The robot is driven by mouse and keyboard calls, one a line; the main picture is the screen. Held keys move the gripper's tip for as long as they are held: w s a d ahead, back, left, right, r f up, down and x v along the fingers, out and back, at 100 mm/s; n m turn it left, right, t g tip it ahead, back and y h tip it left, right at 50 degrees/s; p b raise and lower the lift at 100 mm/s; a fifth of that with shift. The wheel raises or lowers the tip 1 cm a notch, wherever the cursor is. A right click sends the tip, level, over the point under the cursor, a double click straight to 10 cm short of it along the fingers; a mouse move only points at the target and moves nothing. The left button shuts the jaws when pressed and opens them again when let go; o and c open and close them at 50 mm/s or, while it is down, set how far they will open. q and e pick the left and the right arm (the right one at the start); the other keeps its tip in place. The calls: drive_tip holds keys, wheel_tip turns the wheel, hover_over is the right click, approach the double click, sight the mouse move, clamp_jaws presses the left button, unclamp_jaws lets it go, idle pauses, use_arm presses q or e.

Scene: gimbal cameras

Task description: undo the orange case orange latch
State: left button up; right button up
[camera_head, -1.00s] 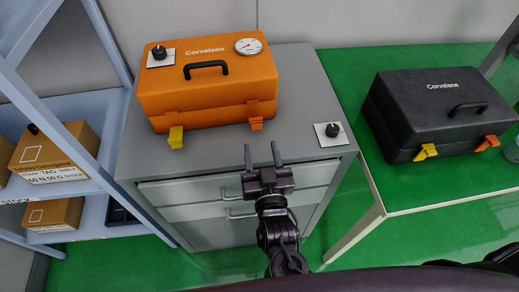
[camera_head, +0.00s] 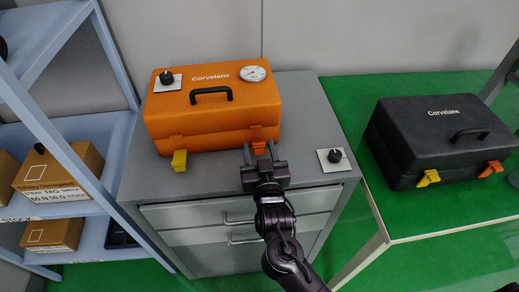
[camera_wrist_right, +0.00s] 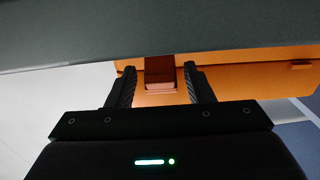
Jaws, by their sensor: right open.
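The orange case (camera_head: 212,115) stands on the grey cabinet in the head view, lid shut, with a black handle and a round gauge. Its orange latch (camera_head: 258,134) is on the right of its front, partly behind my right gripper (camera_head: 259,150). Its yellow latch (camera_head: 179,160) is on the left and hangs outward. My right gripper is open in front of the orange latch. In the right wrist view the orange latch (camera_wrist_right: 160,70) shows between the fingers of the right gripper (camera_wrist_right: 160,80), with a gap on each side. My left gripper is out of view.
A knob on a white plate (camera_head: 334,159) is on the cabinet top (camera_head: 305,120) to the right. A black case (camera_head: 430,140) with yellow and orange latches stands on the green table (camera_head: 340,98). A blue shelf (camera_head: 90,215) with cardboard boxes is at left.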

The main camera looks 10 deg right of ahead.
drive_tip(key=c, duration=0.9)
drive_tip(key=shift+o, duration=0.2)
drive_tip(key=shift+f+t+b, duration=0.5)
drive_tip(key=shift+b, duration=0.65)
drive_tip(key=shift+s, duration=0.1)
drive_tip(key=shift+r, duration=0.2)
drive_tip(key=o, duration=0.9)
drive_tip(key=shift+c, duration=0.2)
drive_tip(key=shift+s, duration=0.1)
drive_tip(key=s, duration=0.5)
drive_tip(key=s+f+b, duration=0.1)
drive_tip(key=s, duration=0.1)
drive_tip(key=shift+s+d, duration=0.1)
drive_tip(key=shift+s, duration=0.2)
